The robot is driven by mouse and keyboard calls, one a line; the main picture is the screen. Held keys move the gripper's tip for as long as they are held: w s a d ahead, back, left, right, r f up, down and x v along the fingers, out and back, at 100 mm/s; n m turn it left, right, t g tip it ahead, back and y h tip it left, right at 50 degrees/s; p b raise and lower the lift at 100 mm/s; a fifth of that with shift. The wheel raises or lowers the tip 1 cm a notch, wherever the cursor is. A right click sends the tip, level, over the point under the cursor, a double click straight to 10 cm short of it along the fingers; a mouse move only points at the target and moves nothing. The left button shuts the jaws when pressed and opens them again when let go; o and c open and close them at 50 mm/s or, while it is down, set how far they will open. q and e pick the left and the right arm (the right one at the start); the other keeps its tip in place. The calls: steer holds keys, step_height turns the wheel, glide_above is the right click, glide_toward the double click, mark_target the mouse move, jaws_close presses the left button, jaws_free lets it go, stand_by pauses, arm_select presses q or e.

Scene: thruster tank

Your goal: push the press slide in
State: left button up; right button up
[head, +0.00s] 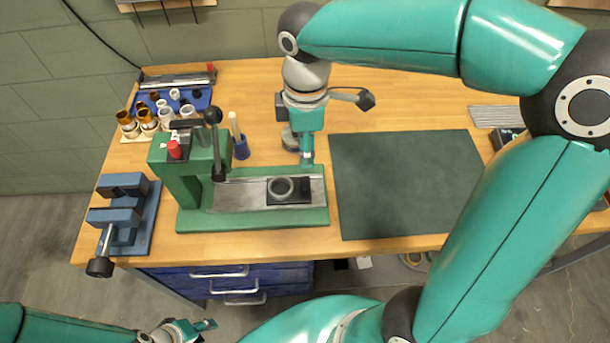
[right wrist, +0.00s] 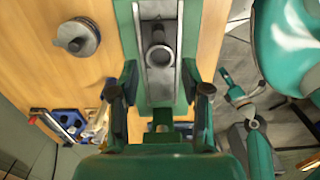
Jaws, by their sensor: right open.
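The green press (head: 190,180) stands at the left of the bench. Its grey slide track (head: 240,198) runs to the right and carries a dark block with a grey ring on it, the press slide (head: 290,195). The slide also shows in the right wrist view (right wrist: 158,75). My right gripper (head: 306,163) points down at the track's outer right end. In the right wrist view its open fingers (right wrist: 160,95) stand on either side of the track, with nothing held; contact is unclear. My left gripper (head: 200,326) is low at the left, off the bench; its jaws are too small to judge.
A blue vise (head: 125,215) stands left of the press. A blue cup with a wooden handle (head: 240,147) and a rack of bushings (head: 160,110) are behind. A round grey piece (right wrist: 78,38) stands beside the press. A dark green mat (head: 405,185) lies clear at right.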

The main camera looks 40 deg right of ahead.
mark_target(305, 181)
step_height(305, 181, down, 12)
steer(key=shift+r, duration=0.25)
jaws_close()
stand_by(0.4)
